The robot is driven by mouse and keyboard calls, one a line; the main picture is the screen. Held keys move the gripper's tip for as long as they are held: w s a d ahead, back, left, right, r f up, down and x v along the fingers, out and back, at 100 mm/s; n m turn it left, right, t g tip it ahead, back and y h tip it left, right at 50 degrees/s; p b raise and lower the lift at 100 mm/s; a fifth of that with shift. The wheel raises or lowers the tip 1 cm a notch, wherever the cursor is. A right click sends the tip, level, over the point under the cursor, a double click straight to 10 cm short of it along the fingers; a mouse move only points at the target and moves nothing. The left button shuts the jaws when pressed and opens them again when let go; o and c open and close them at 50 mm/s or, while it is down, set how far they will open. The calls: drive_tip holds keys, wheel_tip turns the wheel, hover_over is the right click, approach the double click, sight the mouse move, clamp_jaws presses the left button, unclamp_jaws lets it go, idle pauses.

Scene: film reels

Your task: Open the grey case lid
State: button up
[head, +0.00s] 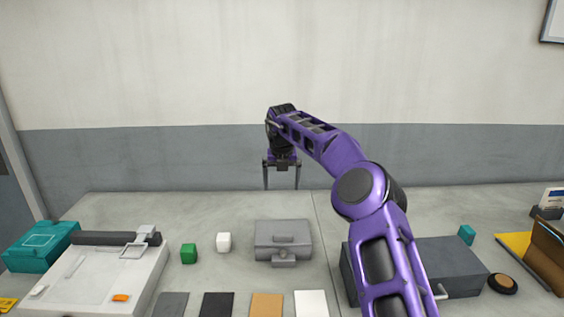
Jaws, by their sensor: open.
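The grey case (284,240) lies on the table near the middle of the head view. Its lid looks shut, with a raised handle-like piece on top and a latch-like part at its front edge. My gripper (281,187) hangs above and behind the case in the picture, fingers pointing down. It is open and empty, and apart from the case. My purple arm reaches in from the lower right and leaves the case uncovered.
A green cube (189,253) and a white cube (224,242) sit left of the case. A white device (105,280) and a teal box (40,246) stand further left. A dark grey box (450,266) is at right, partly behind my arm. Flat coloured squares lie in front.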

drive_tip(key=v, duration=1.6)
drive_tip(key=shift+s, duration=0.1)
drive_tip(key=shift+f, duration=0.1)
